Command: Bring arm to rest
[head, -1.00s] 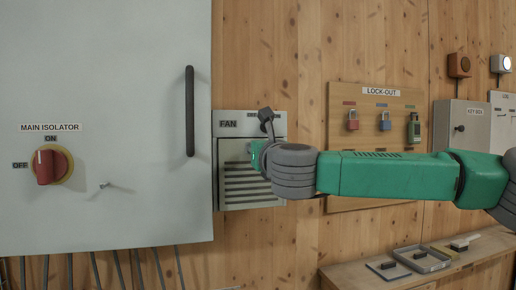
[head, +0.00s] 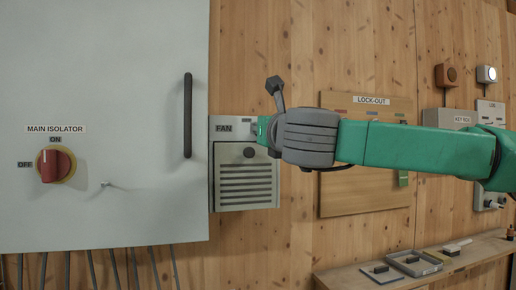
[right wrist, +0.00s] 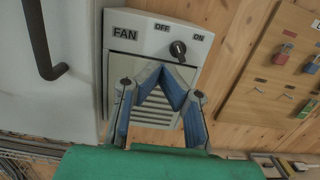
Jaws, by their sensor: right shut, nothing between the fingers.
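My right arm (head: 430,148) is green and reaches in from the right in the head view. Its grey wrist is in front of the wall, just right of the fan box (head: 245,200). My right gripper (head: 264,128) is largely hidden behind the wrist there. In the right wrist view, my right gripper (right wrist: 162,78) shows blue pads drawn together, shut and empty, in front of the fan box (right wrist: 150,42). The black fan knob (right wrist: 178,48) sits beyond the fingertips, below the OFF and ON labels. My left gripper is not in view.
The grey cabinet (head: 110,200) with a black handle (head: 188,115) and red isolator knob (head: 55,166) fills the left. The lock-out board (head: 365,195) is partly behind my arm. A shelf (head: 340,280) with trays is lower right.

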